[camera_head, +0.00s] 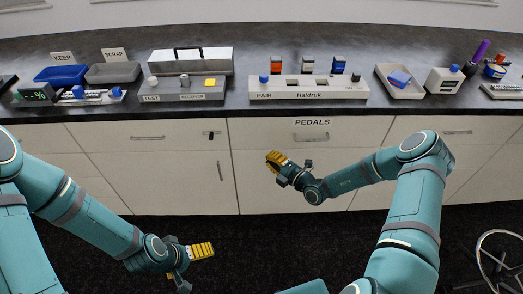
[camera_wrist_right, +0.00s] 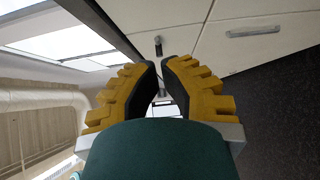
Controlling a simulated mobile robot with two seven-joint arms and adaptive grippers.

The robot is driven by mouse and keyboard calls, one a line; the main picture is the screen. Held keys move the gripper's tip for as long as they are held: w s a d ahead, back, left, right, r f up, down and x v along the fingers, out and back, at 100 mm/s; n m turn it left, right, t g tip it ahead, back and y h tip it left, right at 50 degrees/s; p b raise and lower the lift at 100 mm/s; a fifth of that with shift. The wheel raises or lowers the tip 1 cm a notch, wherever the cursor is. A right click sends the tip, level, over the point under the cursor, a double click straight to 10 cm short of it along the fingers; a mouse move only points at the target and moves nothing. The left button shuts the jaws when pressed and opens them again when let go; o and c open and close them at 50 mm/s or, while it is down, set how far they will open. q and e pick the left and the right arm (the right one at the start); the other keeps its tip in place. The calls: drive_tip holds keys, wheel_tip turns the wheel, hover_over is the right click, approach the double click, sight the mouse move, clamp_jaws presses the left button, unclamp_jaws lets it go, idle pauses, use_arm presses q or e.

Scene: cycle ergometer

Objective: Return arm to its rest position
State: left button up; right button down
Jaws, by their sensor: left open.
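My left gripper (camera_head: 200,250), with yellow ridged fingers, hangs low over the dark floor in front of the cabinets, at the lower left of the head view. It is open and holds nothing that I can see. My right gripper (camera_head: 274,162) is in front of the white cabinet doors below the counter, near the middle of the head view, with its arm bent in from the right. In the right wrist view its two yellow fingers (camera_wrist_right: 160,68) have a narrow gap between their dark inner pads. Nothing shows between them. Both grippers are below the counter's level.
The dark counter (camera_head: 238,93) runs across the back. It holds a blue tray (camera_head: 62,74), a grey tray (camera_head: 113,72), a metal toolbox (camera_head: 190,62), a white Haldruk panel (camera_head: 310,88) and a light tray (camera_head: 400,82).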

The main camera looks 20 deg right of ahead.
drive_tip(key=s+a+f+n+g+y, duration=0.2)
drive_tip(key=s+a+n+g+y, duration=0.2)
drive_tip(key=s+a+n+g, duration=0.95)
drive_tip(key=s+n+h, duration=0.4)
drive_tip(key=s+n, duration=0.2)
drive_tip(key=n, duration=1)
drive_tip(key=s+d+f+n+h, duration=0.1)
drive_tip(key=s+n+h, duration=0.3)
drive_tip(key=n, duration=1.3)
drive_tip(key=shift+s+d+g+h, duration=0.25)
drive_tip(key=shift+s+g+h, duration=0.15)
drive_tip(key=shift+s, duration=0.55)
drive_tip(key=shift+f, duration=0.15)
